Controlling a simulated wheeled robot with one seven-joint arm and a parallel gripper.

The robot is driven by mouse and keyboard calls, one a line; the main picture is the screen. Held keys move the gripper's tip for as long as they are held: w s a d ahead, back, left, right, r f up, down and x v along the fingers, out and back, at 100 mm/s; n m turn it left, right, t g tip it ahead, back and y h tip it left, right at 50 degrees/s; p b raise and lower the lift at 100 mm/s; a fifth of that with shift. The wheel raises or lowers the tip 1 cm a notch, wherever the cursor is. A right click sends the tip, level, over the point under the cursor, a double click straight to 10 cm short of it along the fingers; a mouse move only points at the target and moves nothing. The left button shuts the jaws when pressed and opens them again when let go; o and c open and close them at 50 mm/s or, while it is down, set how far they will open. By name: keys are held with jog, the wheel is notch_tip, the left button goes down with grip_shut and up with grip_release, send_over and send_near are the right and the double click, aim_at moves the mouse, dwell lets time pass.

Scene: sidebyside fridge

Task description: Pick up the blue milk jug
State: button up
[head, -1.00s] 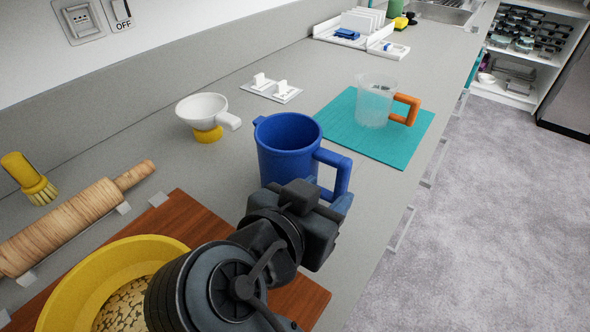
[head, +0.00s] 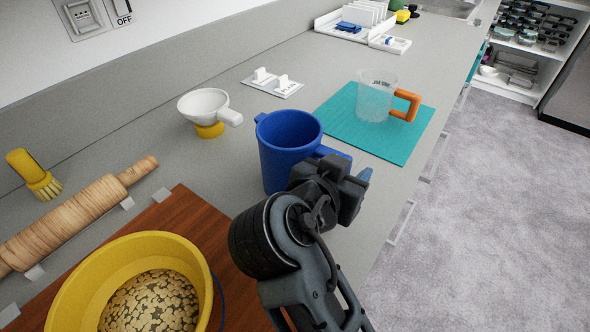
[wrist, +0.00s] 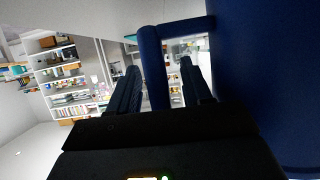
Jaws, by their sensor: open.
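The blue milk jug (head: 285,150) stands upright on the grey counter in the head view, its handle on the right side. My gripper (head: 345,178) is at the handle side of the jug and hides most of the handle. In the wrist view, the jug's dark blue body (wrist: 270,80) fills the right side. Its handle (wrist: 153,65) runs down between the two open fingers of my gripper (wrist: 160,85). I cannot tell whether either finger touches the handle.
A yellow bowl (head: 60,305) of pale pieces sits on a brown board (head: 185,210) in front. A clear measuring jug (head: 375,97) stands on a teal mat (head: 395,148) behind. A white funnel-like cup (head: 203,104) is at left. The counter's edge is at right.

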aim_at(347, 155)
grip_shut()
jog(key=shift+r, duration=0.1)
dwell(0.6)
jog(key=shift+r, duration=0.6)
notch_tip(347, 155, up, 3)
jog(key=shift+f, duration=0.2)
jog(key=d+r+b, duration=0.1)
jog(key=d+r, duration=0.6)
jog(key=d, duration=0.4)
jog(key=shift+d, duration=0.3)
jog(key=shift+s, duration=0.1)
